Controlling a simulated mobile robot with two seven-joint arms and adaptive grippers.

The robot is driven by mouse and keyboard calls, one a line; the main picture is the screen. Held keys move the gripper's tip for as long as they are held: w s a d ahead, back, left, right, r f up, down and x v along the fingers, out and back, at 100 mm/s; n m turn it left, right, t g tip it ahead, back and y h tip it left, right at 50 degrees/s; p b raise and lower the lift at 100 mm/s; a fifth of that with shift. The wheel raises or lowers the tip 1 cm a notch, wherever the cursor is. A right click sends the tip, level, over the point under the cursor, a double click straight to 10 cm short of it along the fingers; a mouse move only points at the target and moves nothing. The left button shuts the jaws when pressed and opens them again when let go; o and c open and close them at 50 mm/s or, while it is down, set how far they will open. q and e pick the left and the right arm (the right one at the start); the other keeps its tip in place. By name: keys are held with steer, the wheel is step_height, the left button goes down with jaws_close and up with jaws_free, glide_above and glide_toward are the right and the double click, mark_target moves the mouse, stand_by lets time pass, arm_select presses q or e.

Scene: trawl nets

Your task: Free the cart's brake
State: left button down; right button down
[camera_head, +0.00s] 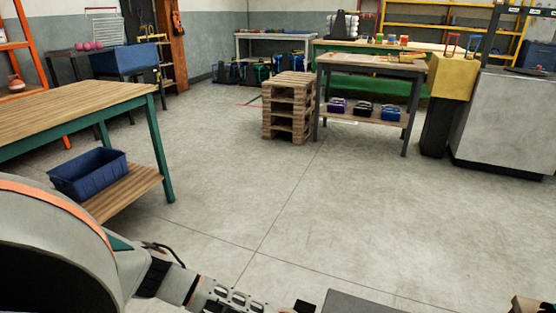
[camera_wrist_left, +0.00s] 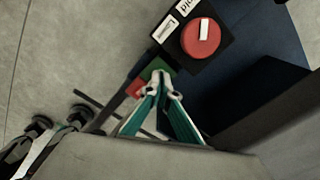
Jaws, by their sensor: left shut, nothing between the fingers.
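In the left wrist view, a round red knob (camera_wrist_left: 201,38) with a white bar sits on a black plate (camera_wrist_left: 180,68), with small white labels (camera_wrist_left: 164,27) beside it. Their text is hard to read. My left gripper (camera_wrist_left: 162,84) has its teal fingers drawn together at the tips, empty. The tips are beside a green patch (camera_wrist_left: 158,68) and a red patch (camera_wrist_left: 137,88), below and left of the knob; I cannot tell whether they touch. In the head view my left arm reaches to the bottom edge, where a dark grey flat surface (camera_head: 365,304) shows. I cannot make out my right gripper.
A wooden table (camera_head: 75,107) with a blue bin (camera_head: 88,176) on its lower shelf stands at left. A pallet stack (camera_head: 288,108), a workbench (camera_head: 375,68) and a grey cabinet (camera_head: 505,125) stand farther back. The middle floor is clear. A dark blue surface lies by the knob.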

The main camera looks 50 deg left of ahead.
arm_select(q)
steer(key=shift+f, duration=0.55)
arm_select(e)
steer(key=shift+s+f, duration=0.2)
steer(key=shift+f, duration=0.2)
